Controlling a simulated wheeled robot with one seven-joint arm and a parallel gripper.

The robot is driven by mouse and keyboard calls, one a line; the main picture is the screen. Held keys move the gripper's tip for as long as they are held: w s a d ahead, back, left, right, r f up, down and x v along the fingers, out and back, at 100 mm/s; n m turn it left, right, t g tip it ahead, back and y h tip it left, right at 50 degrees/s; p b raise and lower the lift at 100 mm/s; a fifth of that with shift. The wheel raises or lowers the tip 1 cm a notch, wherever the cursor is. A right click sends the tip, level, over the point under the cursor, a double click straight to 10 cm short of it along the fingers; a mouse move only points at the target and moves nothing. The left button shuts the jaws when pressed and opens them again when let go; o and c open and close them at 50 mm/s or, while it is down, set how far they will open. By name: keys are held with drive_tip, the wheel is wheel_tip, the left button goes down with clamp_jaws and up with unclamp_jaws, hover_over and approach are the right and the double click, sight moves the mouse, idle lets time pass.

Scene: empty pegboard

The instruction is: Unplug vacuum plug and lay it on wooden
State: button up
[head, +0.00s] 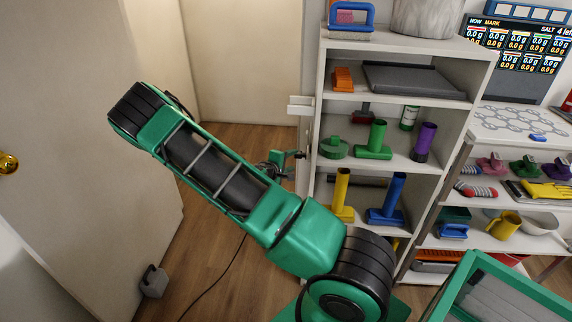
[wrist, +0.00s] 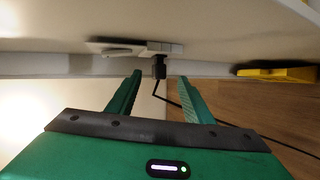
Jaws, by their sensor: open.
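The black vacuum plug (wrist: 159,69) sits in a pale outlet plate (wrist: 140,47) on a white surface, with its black cord (wrist: 188,113) bending off to the right. My gripper (wrist: 160,76) is open, with one green fingertip on either side of the plug. I cannot tell whether either finger touches it. In the head view my gripper (head: 287,160) is beside the left side of the shelf, below a white wall fitting (head: 300,104); the plug is not clear there. The wooden floor (head: 212,215) shows below, and also in the wrist view (wrist: 245,108).
The shelf unit (head: 310,185) with coloured items stands right of my gripper. A white door (head: 75,150) is at the left, with a grey block (head: 153,281) at its foot. The cord (head: 213,281) crosses otherwise clear floor. A yellow item (wrist: 277,74) is right in the wrist view.

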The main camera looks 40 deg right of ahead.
sight(300, 156)
drive_tip(key=x, duration=0.7)
drive_tip(key=shift+d+f, duration=0.15)
drive_tip(key=shift+d, duration=0.1)
drive_tip(key=shift+c, duration=0.4)
clamp_jaws()
